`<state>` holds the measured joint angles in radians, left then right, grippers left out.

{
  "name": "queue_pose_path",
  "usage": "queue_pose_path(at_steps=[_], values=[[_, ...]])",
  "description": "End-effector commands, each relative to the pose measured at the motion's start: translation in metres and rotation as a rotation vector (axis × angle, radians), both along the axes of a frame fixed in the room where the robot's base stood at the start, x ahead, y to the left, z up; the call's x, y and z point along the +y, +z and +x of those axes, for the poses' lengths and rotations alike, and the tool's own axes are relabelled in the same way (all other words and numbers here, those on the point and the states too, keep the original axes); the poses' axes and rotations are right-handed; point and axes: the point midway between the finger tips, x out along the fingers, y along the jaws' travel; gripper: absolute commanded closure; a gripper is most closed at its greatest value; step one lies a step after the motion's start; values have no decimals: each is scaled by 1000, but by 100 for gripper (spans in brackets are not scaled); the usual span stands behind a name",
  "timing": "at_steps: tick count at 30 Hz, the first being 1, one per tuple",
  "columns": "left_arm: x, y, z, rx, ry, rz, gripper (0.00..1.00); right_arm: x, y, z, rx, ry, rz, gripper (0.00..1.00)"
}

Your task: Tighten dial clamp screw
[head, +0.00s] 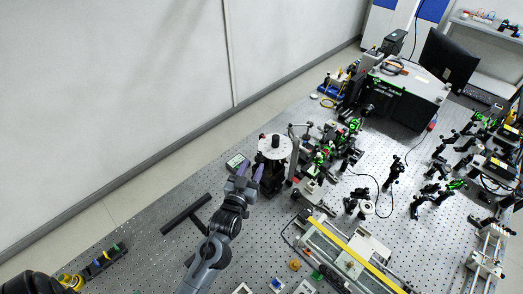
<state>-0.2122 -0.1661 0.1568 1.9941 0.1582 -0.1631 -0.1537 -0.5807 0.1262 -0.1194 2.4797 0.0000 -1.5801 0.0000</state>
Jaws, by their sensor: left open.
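A round white dial (275,146) sits on top of a dark post on the perforated bench, left of the crowded optics. The clamp screw cannot be made out at this size. My left gripper (249,172) comes up from the bottom with its two purple-grey fingers spread apart, just in front and to the left of the dial's dark post. I cannot tell whether a finger touches the post. Nothing shows between the fingers. My right gripper is not in view.
A small box (236,162) lies left of the dial. A black T-shaped bar (186,213) lies on the bench to the left. Green-marked optics (322,157) crowd close on the right. A long rail with a yellow strip (345,250) lies at the lower right.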

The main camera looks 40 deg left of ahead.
Motion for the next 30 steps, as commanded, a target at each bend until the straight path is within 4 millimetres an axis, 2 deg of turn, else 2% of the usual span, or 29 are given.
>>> queue_pose_path(at_steps=[9,15,21,30], values=[[18,3,49,0,-1,2,57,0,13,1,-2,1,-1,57],[26,2,72,0,-2,1,57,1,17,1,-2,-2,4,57],[30,1,82,1,-2,1,57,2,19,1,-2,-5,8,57],[30,1,84,1,-2,1,57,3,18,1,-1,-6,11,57]])
